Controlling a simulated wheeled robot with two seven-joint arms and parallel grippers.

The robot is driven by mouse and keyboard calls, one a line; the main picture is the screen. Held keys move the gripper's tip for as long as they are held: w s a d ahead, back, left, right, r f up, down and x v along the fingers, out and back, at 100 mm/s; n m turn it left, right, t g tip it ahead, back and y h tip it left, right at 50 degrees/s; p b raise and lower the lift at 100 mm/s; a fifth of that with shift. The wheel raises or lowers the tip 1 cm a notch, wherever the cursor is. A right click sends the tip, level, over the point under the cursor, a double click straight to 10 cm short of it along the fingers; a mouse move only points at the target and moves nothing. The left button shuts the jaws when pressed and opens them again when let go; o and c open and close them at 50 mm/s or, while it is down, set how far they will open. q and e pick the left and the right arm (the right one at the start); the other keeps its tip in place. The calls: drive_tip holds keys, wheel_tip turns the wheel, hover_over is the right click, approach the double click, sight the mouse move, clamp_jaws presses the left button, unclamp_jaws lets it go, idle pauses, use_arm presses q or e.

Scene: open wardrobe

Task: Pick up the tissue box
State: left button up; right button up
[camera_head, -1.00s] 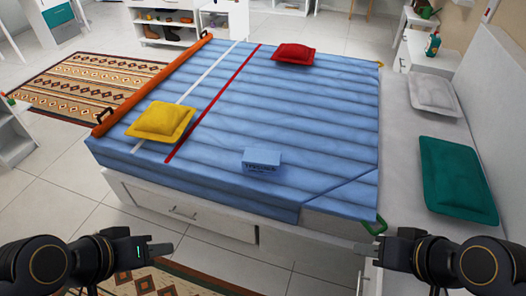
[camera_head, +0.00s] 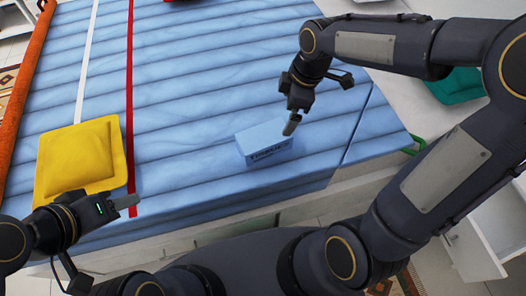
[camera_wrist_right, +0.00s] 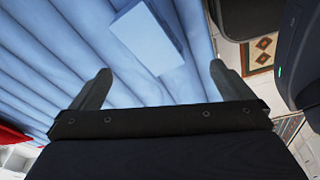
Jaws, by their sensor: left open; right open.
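The tissue box (camera_head: 265,142) is a small light-blue box with dark lettering on its front side. It lies on the blue quilted bed (camera_head: 210,80) near the front edge. My right gripper (camera_head: 290,125) is just above and to the right of the box, pointing down. In the right wrist view the box (camera_wrist_right: 148,38) shows beyond the two spread fingers of my right gripper (camera_wrist_right: 160,85), with nothing between them. My left gripper (camera_head: 130,203) is at the lower left, beside the yellow pillow, away from the box, and holds nothing visible.
The yellow pillow (camera_head: 80,160) lies on the left of the bed. An orange roll (camera_head: 25,90) runs along the left edge. A teal pillow (camera_head: 457,86) is partly hidden behind my right arm. A white drawer unit (camera_head: 475,240) stands at the lower right. The bed's middle is clear.

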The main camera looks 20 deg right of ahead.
sight(264, 135)
drive_tip(key=w+a+f+n+b, duration=0.1)
drive_tip(key=f+n, duration=0.1)
drive_tip(key=f, duration=0.2)
drive_tip(key=w+a+f+n+g+b, duration=0.1)
drive_tip(key=w+f, duration=0.1)
drive_tip(key=f, duration=0.1)
drive_tip(key=w+a+f+n+b, duration=0.1)
drive_tip(key=w+a+f+n, duration=0.1)
drive_tip(key=f, duration=0.2)
drive_tip(key=shift+f+n, duration=0.3)
drive_tip(key=f, duration=0.2)
drive_tip(key=a+f+b, duration=0.1)
drive_tip(key=f, duration=0.2)
drive_tip(key=f+b, duration=0.1)
drive_tip(key=f, duration=0.1)
drive_tip(key=shift+s+a+f, duration=0.15)
drive_tip(key=shift+s+f, duration=0.05)
drive_tip(key=shift+f, duration=0.05)
use_arm(q)
wheel_tip(264, 135, down, 7)
drive_tip(key=shift+a+f, duration=0.1)
use_arm(e)
drive_tip(key=shift+c, duration=0.4)
drive_tip(key=c, duration=1)
drive_tip(key=shift+c, duration=0.4)
drive_tip(key=shift+r, duration=0.15)
